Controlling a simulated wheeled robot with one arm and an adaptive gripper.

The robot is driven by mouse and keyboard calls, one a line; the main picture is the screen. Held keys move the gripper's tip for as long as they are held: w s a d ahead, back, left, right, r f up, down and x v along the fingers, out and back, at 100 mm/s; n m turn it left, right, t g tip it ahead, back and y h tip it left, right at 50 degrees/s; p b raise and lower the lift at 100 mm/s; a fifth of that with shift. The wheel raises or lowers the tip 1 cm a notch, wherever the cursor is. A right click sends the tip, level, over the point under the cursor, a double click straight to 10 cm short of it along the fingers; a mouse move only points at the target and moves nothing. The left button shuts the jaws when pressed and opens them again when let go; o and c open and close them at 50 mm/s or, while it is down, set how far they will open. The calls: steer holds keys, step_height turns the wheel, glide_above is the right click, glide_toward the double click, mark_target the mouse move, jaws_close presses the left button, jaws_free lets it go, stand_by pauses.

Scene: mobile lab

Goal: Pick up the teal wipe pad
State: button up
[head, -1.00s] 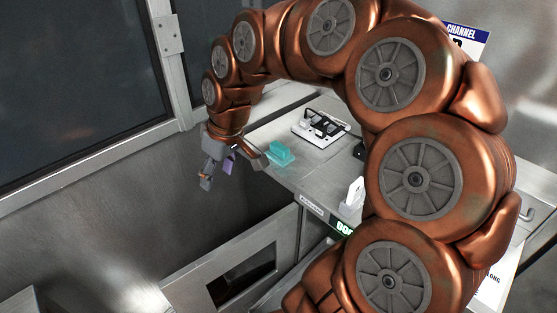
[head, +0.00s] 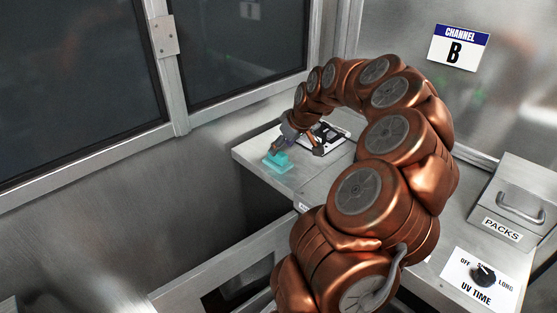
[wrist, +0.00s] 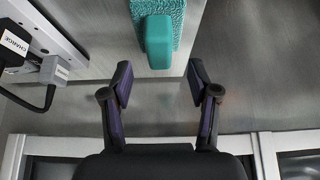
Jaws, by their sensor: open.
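The teal wipe pad (head: 277,162) lies on the metal counter near its left front corner in the head view. In the wrist view the wipe pad (wrist: 158,40) shows at the top centre, with a smooth raised grip on a textured base. My gripper (head: 298,147) is at the counter's left end, beside the pad and partly in front of the white panel. In the wrist view my gripper (wrist: 159,84) is open and empty. Its two fingers are apart, with the pad's grip beyond the gap between them. I cannot tell the height of the fingers over the counter.
A PACKS box (head: 512,205) and a UV TIME dial (head: 485,274) are at the right. The counter (head: 252,150) ends left of the pad.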

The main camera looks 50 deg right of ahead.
mark_target(278, 154)
steer(key=p+x, duration=0.1)
steer(key=x, duration=0.4)
steer(key=shift+s, duration=0.15)
jaws_close()
stand_by(0.4)
